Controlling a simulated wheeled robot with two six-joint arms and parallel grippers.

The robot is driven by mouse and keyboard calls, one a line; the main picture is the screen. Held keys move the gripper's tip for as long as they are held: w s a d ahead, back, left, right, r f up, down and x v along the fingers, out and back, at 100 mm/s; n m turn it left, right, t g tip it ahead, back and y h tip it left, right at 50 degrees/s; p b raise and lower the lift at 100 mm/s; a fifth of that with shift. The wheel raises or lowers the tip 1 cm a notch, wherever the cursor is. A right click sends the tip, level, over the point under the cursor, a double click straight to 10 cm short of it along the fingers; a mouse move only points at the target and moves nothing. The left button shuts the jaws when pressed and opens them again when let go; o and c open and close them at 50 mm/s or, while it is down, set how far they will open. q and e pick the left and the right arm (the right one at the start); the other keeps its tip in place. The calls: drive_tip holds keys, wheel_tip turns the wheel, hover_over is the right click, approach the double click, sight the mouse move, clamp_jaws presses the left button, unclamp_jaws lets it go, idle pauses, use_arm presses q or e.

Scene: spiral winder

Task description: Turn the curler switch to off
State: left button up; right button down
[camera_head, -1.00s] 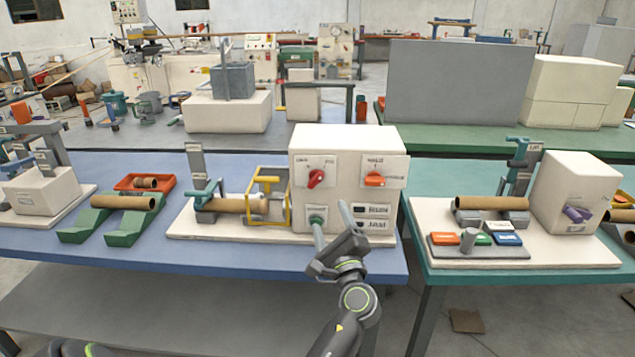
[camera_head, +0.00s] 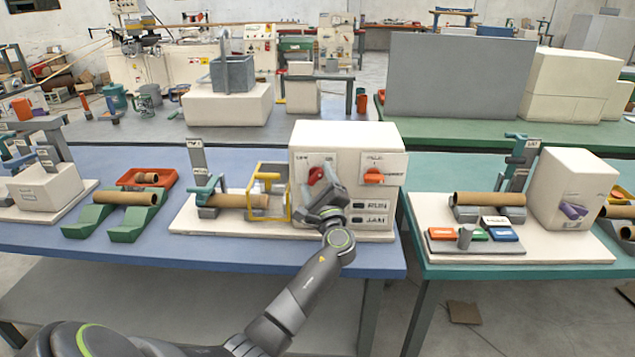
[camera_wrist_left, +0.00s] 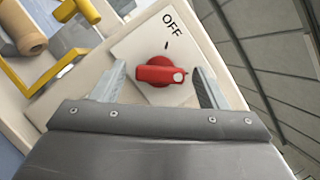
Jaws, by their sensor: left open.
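The red curler switch (camera_head: 316,175) is on the upper left of the front of the cream control box (camera_head: 340,140). In the left wrist view the red knob (camera_wrist_left: 158,72) sits on a white plate (camera_wrist_left: 140,45) marked OFF. Its white dot points to the right in that view, away from the tick beside the OFF lettering. My left gripper (camera_head: 327,196) is in front of the box, just below the switch, and hides part of it. In the left wrist view its open fingers (camera_wrist_left: 160,72) stand on either side of the knob, with gaps visible. My right gripper is not in view.
An orange switch (camera_head: 374,176) is to the right on the same box. A yellow guard frame (camera_head: 270,178) and a brown tube (camera_head: 235,201) are close on the left. A second bench (camera_head: 440,262) stands to the right.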

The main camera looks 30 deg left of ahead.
use_arm(q)
drive_tip(key=c, duration=1)
drive_tip(key=shift+n, duration=0.3)
drive_tip(key=n+g, duration=0.1)
drive_tip(key=n, duration=0.1)
drive_tip(key=n+g+b, duration=0.1)
drive_tip(key=n, duration=0.2)
drive_tip(key=shift+d+r+n, duration=0.1)
drive_tip(key=shift+r+n, duration=0.05)
drive_tip(key=shift+n, duration=0.15)
drive_tip(key=n, duration=0.2)
drive_tip(key=n+g+h+p, duration=0.1)
drive_tip(key=n, duration=0.1)
drive_tip(key=shift+r+h, duration=0.2)
drive_tip(key=shift+h, duration=0.1)
drive_tip(key=n+h+p, duration=0.1)
drive_tip(key=n, duration=0.2)
drive_tip(key=shift+r+g+p, duration=0.1)
drive_tip(key=shift+g+p, duration=0.25)
drive_tip(key=shift+g, duration=0.05)
drive_tip(key=shift+n+h+p, duration=0.55)
drive_tip(key=shift+n+h, duration=0.25)
drive_tip(key=shift+n, duration=0.1)
